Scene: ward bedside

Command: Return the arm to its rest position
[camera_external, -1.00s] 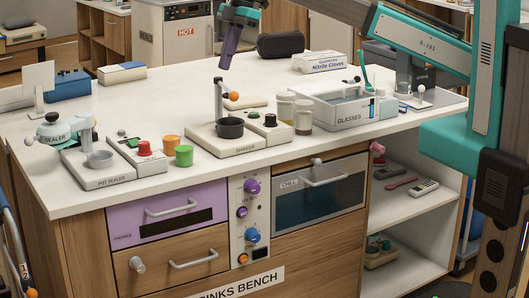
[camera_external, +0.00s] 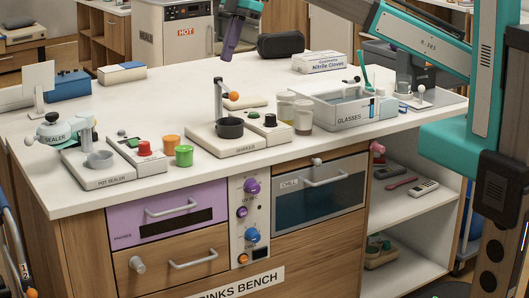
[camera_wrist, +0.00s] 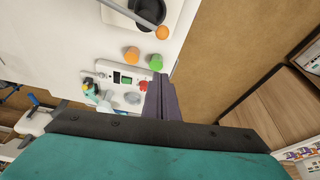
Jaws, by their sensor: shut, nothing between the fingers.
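My gripper (camera_external: 230,48) hangs above the back of the white bench (camera_external: 110,205), near the top edge of the external view. Its purple fingers are shut with nothing between them. In the wrist view my gripper (camera_wrist: 158,88) points past the pot sealer (camera_wrist: 104,72), and its closed fingers show dark purple. My arm reaches in from the right, and part of it is cut off by the top of the external view.
Below my gripper stands the shaker (camera_external: 235,140) with its upright post.

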